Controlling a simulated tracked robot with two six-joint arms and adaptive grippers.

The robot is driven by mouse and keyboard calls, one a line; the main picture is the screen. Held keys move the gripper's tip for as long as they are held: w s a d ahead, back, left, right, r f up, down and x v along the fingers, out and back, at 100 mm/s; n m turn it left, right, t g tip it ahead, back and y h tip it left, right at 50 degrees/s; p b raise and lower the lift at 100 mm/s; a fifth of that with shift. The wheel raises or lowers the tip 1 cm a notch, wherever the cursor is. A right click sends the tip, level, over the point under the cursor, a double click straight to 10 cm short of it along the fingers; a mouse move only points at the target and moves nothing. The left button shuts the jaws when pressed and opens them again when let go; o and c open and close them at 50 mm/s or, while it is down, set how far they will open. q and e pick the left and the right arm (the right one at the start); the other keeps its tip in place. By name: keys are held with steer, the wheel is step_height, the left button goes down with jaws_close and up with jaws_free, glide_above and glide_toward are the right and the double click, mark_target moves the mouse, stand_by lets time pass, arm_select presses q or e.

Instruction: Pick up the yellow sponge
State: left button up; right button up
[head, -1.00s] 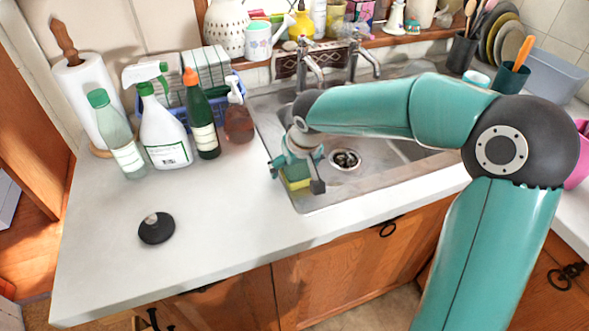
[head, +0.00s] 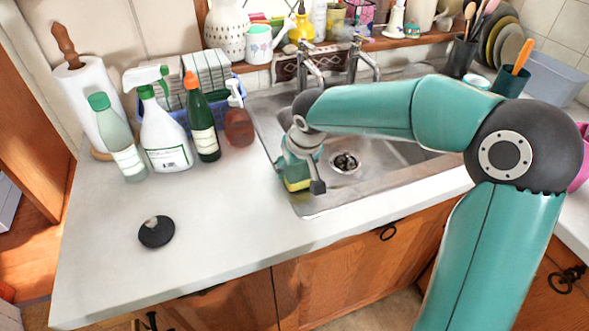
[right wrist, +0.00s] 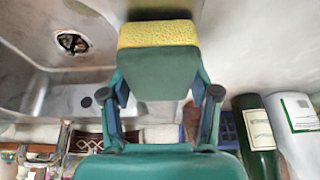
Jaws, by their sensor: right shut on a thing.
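The yellow sponge (head: 297,184), with a dark green layer, is at the front left corner of the sink. My right gripper (head: 299,171) is over it, fingers pointing down. In the right wrist view the sponge (right wrist: 158,34) sits between the two fingers of my right gripper (right wrist: 160,94), which are shut on its green part, with its yellow end beyond the fingertips. I cannot tell whether the sponge touches the sink rim. My left gripper is not in view.
The sink (head: 392,159) has a drain and two taps. Several bottles, including a white spray bottle (head: 163,137), stand left of it by a blue basket (head: 178,116). A black round stopper (head: 156,232) lies on the counter (head: 222,236), which is otherwise clear in front.

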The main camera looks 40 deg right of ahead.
step_height(320, 180, up, 19)
steer(key=p, duration=0.2)
steer(key=shift+r, duration=0.1)
